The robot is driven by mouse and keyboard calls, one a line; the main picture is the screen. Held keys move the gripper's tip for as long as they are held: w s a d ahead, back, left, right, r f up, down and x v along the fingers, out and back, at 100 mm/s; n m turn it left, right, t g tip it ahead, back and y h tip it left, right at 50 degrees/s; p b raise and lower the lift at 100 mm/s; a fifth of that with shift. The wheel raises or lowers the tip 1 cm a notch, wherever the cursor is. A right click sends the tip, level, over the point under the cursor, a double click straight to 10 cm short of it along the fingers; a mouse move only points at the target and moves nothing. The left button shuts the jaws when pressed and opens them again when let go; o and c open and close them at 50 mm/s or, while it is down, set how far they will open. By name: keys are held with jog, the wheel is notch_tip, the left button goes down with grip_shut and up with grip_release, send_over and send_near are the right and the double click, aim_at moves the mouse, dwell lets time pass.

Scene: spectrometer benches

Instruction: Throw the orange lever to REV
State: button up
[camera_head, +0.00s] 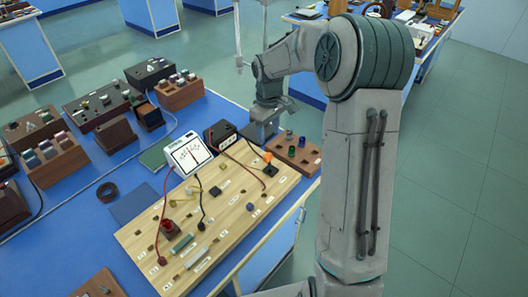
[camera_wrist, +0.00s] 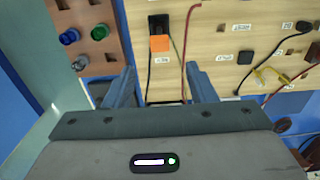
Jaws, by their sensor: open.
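The orange lever (camera_wrist: 159,43) shows in the wrist view as an orange block at the end of a dark base on the wooden board (camera_wrist: 225,45). In the head view the orange lever (camera_head: 267,157) is near the board's far right corner. My gripper (camera_wrist: 161,82) is open and empty, its two fingers apart. In the wrist view the lever lies just beyond the fingertips, between their lines, and is not touched as far as I can tell. In the head view my gripper (camera_head: 262,131) is above and close to the lever. The lever's labels are too small to read.
A red cable (camera_wrist: 186,50) and a dark cable run beside the lever. A brown block (camera_head: 297,151) with coloured knobs stands right of it. A white meter (camera_head: 187,152) and a black box (camera_head: 219,133) stand behind the board. Free floor lies to the right.

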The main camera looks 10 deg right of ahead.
aim_at(268, 155)
notch_tip(268, 155, down, 9)
jog(key=shift+f+p, duration=0.2)
jog(key=shift+p, duration=0.35)
